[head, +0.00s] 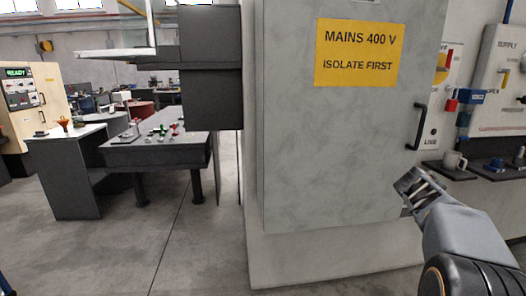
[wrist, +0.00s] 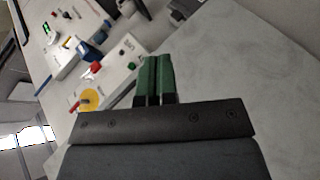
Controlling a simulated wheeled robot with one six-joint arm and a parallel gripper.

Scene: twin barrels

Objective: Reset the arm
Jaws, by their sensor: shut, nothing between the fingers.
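My gripper (head: 413,190) is at the right of the head view, in front of the lower right part of a grey cabinet door. In the wrist view its two green fingers (wrist: 155,78) are together with nothing between them. The grey door (head: 335,140) carries a yellow sign (head: 360,52) reading MAINS 400 V, ISOLATE FIRST. Its dark handle (head: 416,127) is above my gripper and apart from it. In the wrist view a plain pale grey surface (wrist: 235,65) fills the right side.
Right of the door are a panel with a red and yellow switch (head: 443,68), a supply box (head: 500,85), a red tag (head: 451,105) and a shelf with a mug (head: 454,161). Dark benches (head: 155,150) stand far left. The floor (head: 180,245) at left is clear.

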